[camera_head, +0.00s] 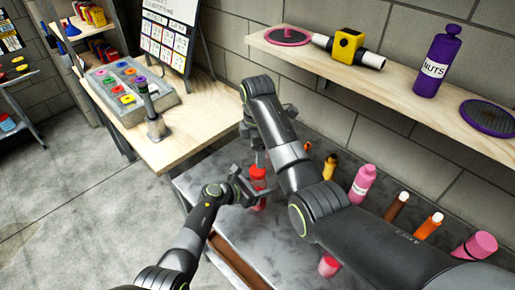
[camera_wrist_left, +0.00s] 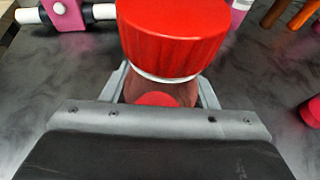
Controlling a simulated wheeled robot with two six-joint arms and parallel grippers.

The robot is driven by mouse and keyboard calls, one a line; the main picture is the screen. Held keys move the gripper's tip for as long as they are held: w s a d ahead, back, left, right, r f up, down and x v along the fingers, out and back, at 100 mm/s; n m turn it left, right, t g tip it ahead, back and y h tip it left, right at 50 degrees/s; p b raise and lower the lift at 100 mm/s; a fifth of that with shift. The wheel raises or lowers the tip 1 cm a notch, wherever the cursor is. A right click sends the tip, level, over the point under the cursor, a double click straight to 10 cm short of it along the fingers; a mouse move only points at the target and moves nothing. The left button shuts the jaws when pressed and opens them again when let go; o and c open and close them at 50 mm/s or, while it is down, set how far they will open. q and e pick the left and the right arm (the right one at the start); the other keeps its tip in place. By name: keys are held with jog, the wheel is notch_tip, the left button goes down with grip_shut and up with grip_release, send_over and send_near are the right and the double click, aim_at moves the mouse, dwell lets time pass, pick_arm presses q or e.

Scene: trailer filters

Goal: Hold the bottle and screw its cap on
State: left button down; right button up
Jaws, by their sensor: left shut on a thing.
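The bottle (camera_head: 260,202) is reddish and see-through and stands upright on the dark worktop in the head view. Its red ribbed cap (camera_head: 258,172) sits at its top; in the left wrist view the cap (camera_wrist_left: 172,35) is above a white ring at the neck. I cannot tell how tight it is. My left gripper (camera_head: 248,187) is shut around the bottle body (camera_wrist_left: 160,96), below the cap. My right gripper (camera_head: 258,157) points down just above the cap, partly hidden by its own arm; its jaw opening cannot be made out.
A pink bottle (camera_head: 362,184), a brown bottle (camera_head: 396,207) and an orange bottle (camera_head: 429,227) stand right of my right arm. A wall shelf (camera_head: 400,89) holds a purple bottle (camera_head: 438,62). A wooden table (camera_head: 165,145) carries a grey tray (camera_head: 108,112) at left.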

jog(key=n, duration=0.6)
jog(key=shift+r+n, duration=0.2)
jog(key=shift+n, duration=0.2)
send_over(258, 189)
jog(key=w, duration=0.3)
jog(key=shift+s+f, duration=0.1)
jog(key=shift+f, duration=3.95)
